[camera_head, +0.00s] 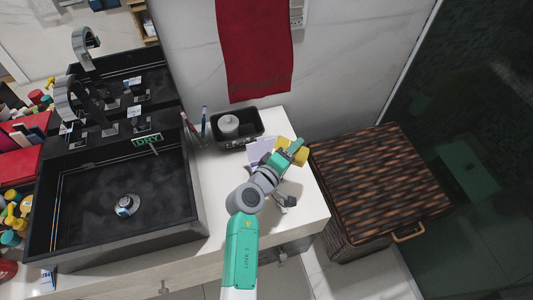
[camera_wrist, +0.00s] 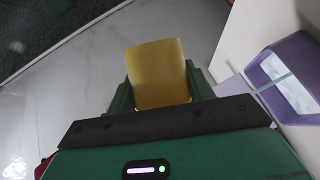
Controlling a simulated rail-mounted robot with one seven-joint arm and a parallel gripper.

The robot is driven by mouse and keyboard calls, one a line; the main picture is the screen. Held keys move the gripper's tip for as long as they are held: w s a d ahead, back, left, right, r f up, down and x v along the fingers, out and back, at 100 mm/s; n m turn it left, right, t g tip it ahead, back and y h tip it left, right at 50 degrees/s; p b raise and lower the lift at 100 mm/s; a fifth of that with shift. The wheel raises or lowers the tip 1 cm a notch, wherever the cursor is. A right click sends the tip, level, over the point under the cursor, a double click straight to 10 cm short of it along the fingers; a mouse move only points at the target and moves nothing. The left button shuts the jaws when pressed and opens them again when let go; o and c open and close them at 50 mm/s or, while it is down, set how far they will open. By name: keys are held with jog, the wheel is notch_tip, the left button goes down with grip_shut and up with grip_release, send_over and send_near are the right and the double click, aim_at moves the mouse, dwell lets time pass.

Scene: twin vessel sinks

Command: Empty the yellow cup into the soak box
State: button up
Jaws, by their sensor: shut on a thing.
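The yellow cup (camera_head: 291,156) is at the right end of the white counter, and my gripper (camera_head: 284,156) is shut on it. In the wrist view the yellow cup (camera_wrist: 157,72) sits between the two green fingers of my gripper (camera_wrist: 160,88). The cup's inside is hidden. A black open box (camera_head: 258,127) stands on the counter to the left of and behind the gripper. It has a small light label on its front and a grey round thing (camera_head: 229,125) inside. The label is too small to read surely.
A lavender box (camera_head: 262,151) is close left of my gripper; it also shows in the wrist view (camera_wrist: 292,75). A black sink (camera_head: 110,205) marked DRY is at left. Toothbrushes (camera_head: 204,122) stand beside the black box. A wicker hamper (camera_head: 375,190) is at right.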

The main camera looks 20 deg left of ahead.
jog(key=shift+a+r+n+b, duration=0.25)
jog(key=shift+a+n+b, duration=0.1)
jog(key=shift+a+n, duration=0.1)
dwell(0.4)
jog(key=shift+s+a+r+n+t+h+b, duration=0.1)
jog(key=shift+a+r+n+t+h+b, duration=0.1)
jog(key=shift+r+n+t+h+b, duration=0.4)
dwell(1.0)
